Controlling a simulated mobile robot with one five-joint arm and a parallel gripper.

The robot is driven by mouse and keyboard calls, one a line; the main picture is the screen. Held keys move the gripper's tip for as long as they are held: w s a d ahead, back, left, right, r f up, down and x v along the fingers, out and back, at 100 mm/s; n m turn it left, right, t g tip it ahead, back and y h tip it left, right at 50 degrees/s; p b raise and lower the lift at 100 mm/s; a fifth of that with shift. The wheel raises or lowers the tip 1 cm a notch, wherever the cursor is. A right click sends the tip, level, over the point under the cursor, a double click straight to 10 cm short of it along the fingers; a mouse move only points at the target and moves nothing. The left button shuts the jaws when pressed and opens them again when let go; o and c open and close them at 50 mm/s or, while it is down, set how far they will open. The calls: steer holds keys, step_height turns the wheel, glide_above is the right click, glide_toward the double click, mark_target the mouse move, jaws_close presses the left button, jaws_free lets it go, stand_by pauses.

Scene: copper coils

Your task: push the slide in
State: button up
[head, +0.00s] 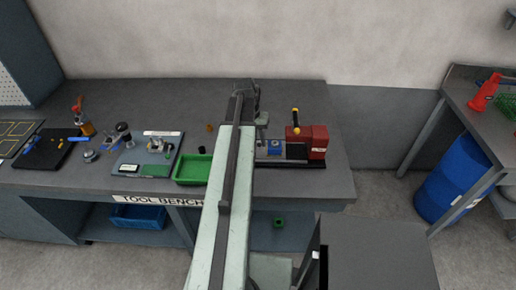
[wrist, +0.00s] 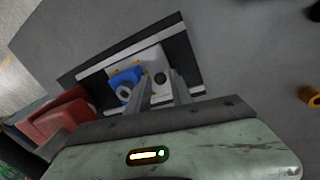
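The slide unit is a dark base with light rails on the bench, seen in the wrist view (wrist: 95,82) and right of my arm in the head view (head: 318,164). On it sit a blue block with a pale ring (wrist: 124,88), also in the head view (head: 275,147), and a light grey block with a dark hole (wrist: 153,62). A red block (wrist: 55,116) stands at one end, at the right in the head view (head: 312,140). My gripper (wrist: 160,84) is over the grey block, fingers apart with a gap between them. Whether they touch it cannot be told.
A green tray (head: 193,169) and a small black cylinder lie left of my arm. An orange-brown ring-shaped part (wrist: 311,97) lies on the bench. Tools and a grey fixture plate (head: 130,160) stand farther left.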

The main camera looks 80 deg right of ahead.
steer(key=shift+f, duration=0.1)
steer(key=shift+c, duration=0.4)
jaws_close()
stand_by(1.0)
